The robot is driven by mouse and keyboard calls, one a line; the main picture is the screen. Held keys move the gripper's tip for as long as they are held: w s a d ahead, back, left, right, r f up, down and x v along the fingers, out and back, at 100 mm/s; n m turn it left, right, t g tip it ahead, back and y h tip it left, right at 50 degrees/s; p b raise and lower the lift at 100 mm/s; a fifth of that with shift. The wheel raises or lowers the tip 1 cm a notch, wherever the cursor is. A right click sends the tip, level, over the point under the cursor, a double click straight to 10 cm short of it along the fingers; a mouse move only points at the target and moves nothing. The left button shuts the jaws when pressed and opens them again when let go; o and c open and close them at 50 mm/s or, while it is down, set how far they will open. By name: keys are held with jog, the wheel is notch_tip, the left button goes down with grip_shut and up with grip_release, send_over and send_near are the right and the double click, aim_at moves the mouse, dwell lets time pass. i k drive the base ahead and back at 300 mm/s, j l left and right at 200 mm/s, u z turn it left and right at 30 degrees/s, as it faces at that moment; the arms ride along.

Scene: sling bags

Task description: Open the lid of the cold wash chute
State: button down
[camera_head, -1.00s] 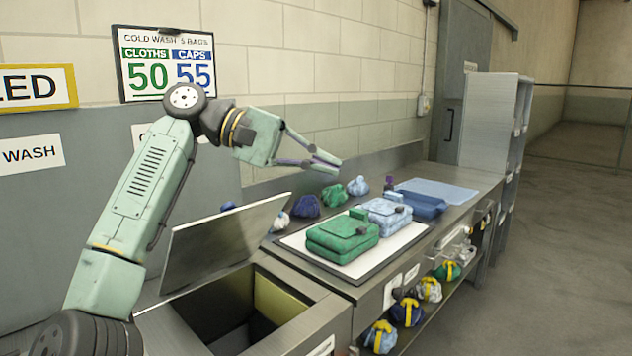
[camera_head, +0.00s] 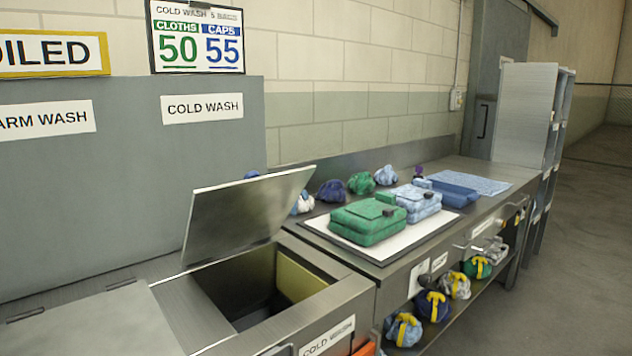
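The cold wash chute (camera_head: 355,302) is the metal box at the lower middle, with a COLD WASH label on its front. Its grey lid (camera_head: 243,215) stands raised at the back left of the opening, tilted up. The opening is uncovered and shows a dark inside with a yellowish inner wall (camera_head: 298,281). A COLD WASH sign (camera_head: 202,107) is on the grey panel behind. My gripper and arm are not in view now.
A closed lid (camera_head: 95,325) lies to the left of the chute. On the counter at right, a white board (camera_head: 402,247) bears green folded cloths (camera_head: 368,222) and light blue ones (camera_head: 414,201). Several bundled caps (camera_head: 361,183) sit behind. Floor at far right is clear.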

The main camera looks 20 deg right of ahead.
aim_at(226, 217)
jog(key=z, duration=1.5)
jog(key=i+j+z, duration=0.15)
jog(key=j, duration=0.2)
jog(key=j+z, duration=0.2)
jog(key=i+j+z, duration=0.15)
jog(key=j, duration=0.75)
